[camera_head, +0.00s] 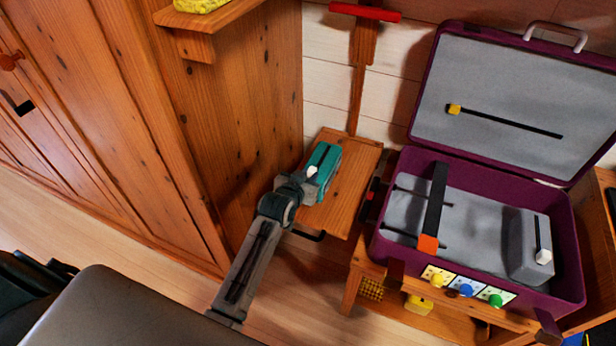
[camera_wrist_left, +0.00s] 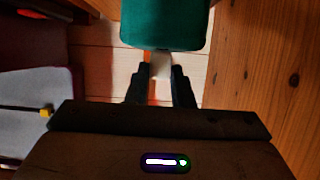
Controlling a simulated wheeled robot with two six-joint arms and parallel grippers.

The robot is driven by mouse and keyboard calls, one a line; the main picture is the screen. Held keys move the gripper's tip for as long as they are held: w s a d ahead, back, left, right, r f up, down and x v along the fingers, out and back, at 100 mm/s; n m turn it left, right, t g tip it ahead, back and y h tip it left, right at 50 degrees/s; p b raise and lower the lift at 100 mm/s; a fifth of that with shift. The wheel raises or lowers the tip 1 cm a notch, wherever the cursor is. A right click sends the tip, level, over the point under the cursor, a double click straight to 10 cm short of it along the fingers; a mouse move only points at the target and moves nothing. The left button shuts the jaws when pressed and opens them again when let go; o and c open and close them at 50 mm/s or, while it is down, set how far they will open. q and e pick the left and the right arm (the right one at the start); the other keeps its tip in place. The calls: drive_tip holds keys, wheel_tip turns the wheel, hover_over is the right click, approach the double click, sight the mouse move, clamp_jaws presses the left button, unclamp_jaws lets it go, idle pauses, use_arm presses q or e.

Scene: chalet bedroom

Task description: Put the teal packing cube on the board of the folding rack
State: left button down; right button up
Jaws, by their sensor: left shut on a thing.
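The teal packing cube (camera_head: 325,160) is at my left gripper (camera_head: 308,178) in the head view, over the wooden board of the folding rack (camera_head: 350,188). In the left wrist view the cube (camera_wrist_left: 165,22) fills the top middle. My left gripper (camera_wrist_left: 161,72) is shut on a pale tab at the cube's near end. The cube looks upright over the board; I cannot tell whether its underside touches the wood. My right gripper is in neither view.
An open purple suitcase (camera_head: 573,215) with straps and a grey item (camera_head: 527,243) stands right of the board on a wooden stand. A tall wooden wardrobe (camera_head: 110,110) is on the left. A red bar (camera_head: 365,12) tops the post behind the board. The board's right part is bare.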

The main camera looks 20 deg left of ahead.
use_arm(q)
drive_tip(key=c, duration=1.3)
unclamp_jaws()
drive_tip(key=shift+f, duration=0.1)
